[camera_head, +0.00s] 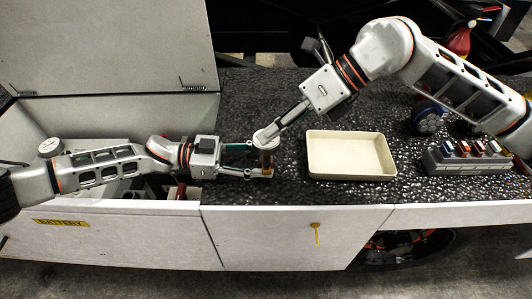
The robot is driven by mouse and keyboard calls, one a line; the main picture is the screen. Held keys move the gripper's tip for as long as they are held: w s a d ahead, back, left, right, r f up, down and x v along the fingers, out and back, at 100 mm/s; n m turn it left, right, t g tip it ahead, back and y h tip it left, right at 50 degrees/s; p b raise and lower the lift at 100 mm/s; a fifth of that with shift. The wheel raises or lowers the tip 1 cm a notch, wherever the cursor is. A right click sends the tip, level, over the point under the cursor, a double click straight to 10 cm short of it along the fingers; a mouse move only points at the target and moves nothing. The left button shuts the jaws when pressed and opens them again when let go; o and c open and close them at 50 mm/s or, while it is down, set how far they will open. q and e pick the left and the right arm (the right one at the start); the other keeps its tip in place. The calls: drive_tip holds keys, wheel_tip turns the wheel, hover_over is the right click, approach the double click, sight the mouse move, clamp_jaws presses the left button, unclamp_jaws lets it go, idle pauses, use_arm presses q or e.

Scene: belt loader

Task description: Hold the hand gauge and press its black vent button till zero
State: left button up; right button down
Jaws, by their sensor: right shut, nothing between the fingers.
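The hand gauge stands out over the dark textured deck, left of the cream tray. I take the pale round disc (267,134) to be its face, with a brass-coloured body (266,160) below it. My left gripper (262,160) comes in from the left with its fingers around the brass body, and it looks shut on it. My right gripper (282,122) reaches down from the upper right. It is shut and empty, with its tip at or very near the disc; contact cannot be told. The black vent button and the dial reading cannot be made out.
The cream tray (350,174) is empty on the deck. A grey rack (458,165) with several coloured pieces stands at the right. An open lid (110,45) rises over the left compartment.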

use_arm(q)
drive_tip(key=a, duration=0.4)
drive_tip(key=a+r, duration=0.1)
drive_tip(key=a, duration=0.7)
drive_tip(key=shift+r, duration=0.2)
